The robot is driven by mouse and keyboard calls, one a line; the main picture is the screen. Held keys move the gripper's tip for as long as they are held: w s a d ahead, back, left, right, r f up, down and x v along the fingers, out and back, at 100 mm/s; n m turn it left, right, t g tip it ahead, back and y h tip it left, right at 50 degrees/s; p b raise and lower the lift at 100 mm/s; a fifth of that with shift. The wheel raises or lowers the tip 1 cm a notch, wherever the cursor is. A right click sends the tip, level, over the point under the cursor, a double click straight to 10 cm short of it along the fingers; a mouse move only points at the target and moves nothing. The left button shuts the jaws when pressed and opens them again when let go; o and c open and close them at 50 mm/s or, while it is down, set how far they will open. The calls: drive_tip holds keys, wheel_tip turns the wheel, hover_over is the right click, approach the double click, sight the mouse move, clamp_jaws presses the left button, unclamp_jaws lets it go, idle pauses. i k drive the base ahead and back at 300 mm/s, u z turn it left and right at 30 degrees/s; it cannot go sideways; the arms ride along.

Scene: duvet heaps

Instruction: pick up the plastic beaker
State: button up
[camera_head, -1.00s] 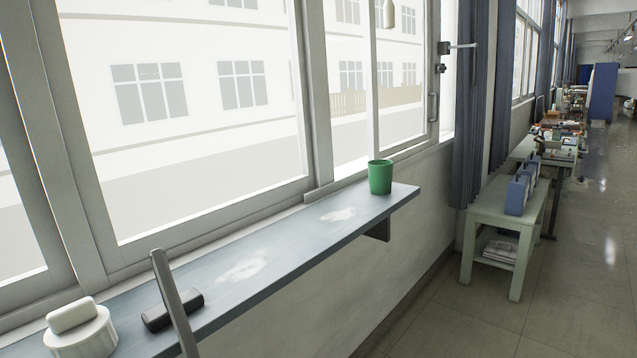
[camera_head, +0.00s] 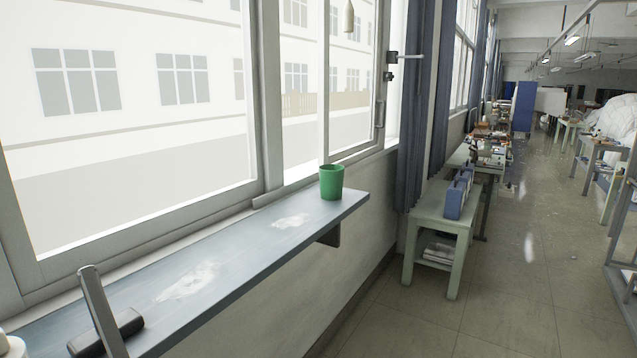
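The plastic beaker is likely the green cup (camera_head: 331,183). It stands upright near the far right end of a long blue-grey window shelf (camera_head: 236,247), close to the window frame. Its rim faces up and nothing covers it.
A pale green table (camera_head: 440,224) carries blue boxes (camera_head: 455,199). The floor (camera_head: 530,280) to the right is open.

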sight(332, 177)
drive_tip(key=z, duration=0.1)
drive_tip(key=i, duration=1.65)
drive_tip(key=z, duration=0.25)
drive_tip(key=i, duration=1.2)
drive_tip(key=z, duration=0.1)
